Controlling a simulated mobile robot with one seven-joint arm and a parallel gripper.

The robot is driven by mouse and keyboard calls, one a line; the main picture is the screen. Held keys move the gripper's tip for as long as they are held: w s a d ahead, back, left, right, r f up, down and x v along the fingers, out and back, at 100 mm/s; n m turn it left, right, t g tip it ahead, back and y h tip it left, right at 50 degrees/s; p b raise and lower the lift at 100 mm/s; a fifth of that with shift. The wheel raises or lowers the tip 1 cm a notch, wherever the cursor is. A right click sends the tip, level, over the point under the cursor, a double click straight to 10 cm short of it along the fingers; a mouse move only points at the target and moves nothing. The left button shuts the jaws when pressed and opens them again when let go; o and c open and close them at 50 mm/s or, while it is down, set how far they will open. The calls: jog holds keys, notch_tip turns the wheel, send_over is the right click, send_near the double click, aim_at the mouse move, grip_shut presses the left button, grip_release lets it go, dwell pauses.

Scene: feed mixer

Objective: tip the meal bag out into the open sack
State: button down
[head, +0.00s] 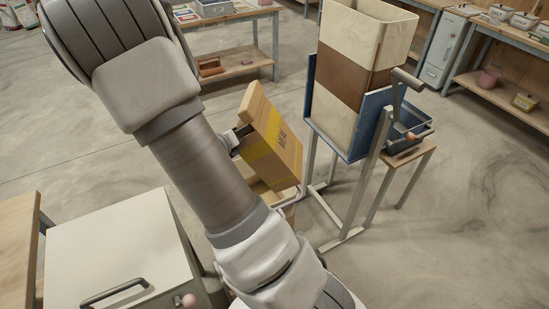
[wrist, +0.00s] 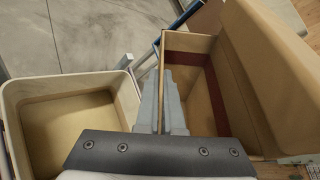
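The meal bag (head: 277,146), orange-tan with a yellow band and the word MEAL, is tilted in the head view. My gripper (head: 236,138) is at its left side there. In the wrist view my gripper (wrist: 160,95) is shut on a thin tan wall of an open tan bag (wrist: 258,70), which I take to be the meal bag. A cream open-topped container (wrist: 70,85) stands left of the fingers with a tan layer at its bottom; I cannot tell whether it is the open sack. A yellowish container (head: 262,188) shows partly below the bag, mostly hidden by my arm and the bag.
A tall cream and brown open-topped column (head: 345,85) stands right of the bag in a blue frame (head: 372,125) with a crank. A blue bin (head: 405,130) sits on a small stool. A cream cabinet (head: 120,255) is at lower left. The floor on the right is clear.

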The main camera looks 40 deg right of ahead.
aim_at(239, 125)
jog(key=shift+m+t+y, duration=0.3)
jog(key=shift+m+t, duration=0.1)
jog(key=shift+m, duration=0.3)
jog(key=shift+w+a+r+p, duration=0.1)
jog(key=shift+r+p, duration=0.2)
jog(key=shift+r, duration=1.85)
jog(key=shift+a, duration=0.1)
